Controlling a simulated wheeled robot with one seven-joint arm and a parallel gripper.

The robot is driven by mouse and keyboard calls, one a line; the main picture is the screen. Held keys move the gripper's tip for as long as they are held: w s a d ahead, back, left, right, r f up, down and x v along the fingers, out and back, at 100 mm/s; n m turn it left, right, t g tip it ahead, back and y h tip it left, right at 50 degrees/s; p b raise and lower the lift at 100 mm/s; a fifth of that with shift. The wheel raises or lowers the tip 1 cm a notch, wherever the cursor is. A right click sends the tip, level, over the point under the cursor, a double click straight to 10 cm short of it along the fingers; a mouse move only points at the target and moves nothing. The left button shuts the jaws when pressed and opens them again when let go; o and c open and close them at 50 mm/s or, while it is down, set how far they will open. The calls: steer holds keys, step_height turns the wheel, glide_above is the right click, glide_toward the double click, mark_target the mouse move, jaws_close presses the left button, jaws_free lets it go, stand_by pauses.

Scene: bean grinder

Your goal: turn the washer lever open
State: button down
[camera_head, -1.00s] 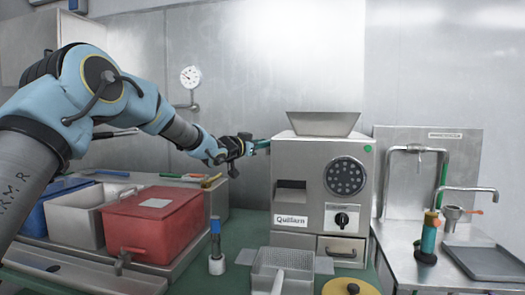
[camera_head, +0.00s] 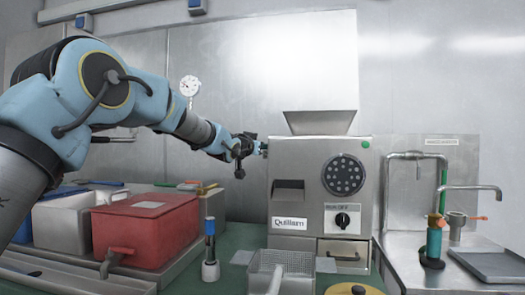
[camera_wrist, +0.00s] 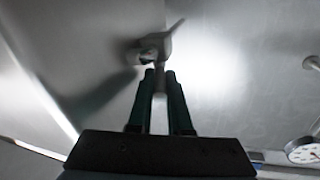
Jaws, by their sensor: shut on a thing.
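My gripper (camera_head: 262,148) is at the left edge of the grinder's body in the head view, near the back wall. In the wrist view its two dark green fingers (camera_wrist: 160,76) are close together around the stem of a grey lever-like fitting (camera_wrist: 158,46) at the wall. A thin arm of this fitting points up and right. It is blurred, and I cannot tell for certain that it is the washer lever. In the head view the fitting is hidden by my gripper or the grinder.
The steel grinder (camera_head: 309,190) stands close right of my gripper. A round gauge (camera_head: 190,86) is on the wall. A red box (camera_head: 145,232) is at the lower left. A sink station with a tap (camera_head: 470,188) is at the right.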

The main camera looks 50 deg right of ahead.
steer(key=c, duration=1.1)
jaws_free()
steer(key=shift+a, duration=0.1)
steer(key=b+v, duration=0.2)
steer(key=v, duration=0.8)
steer(key=shift+s+a, duration=0.15)
steer(key=shift+a, duration=0.15)
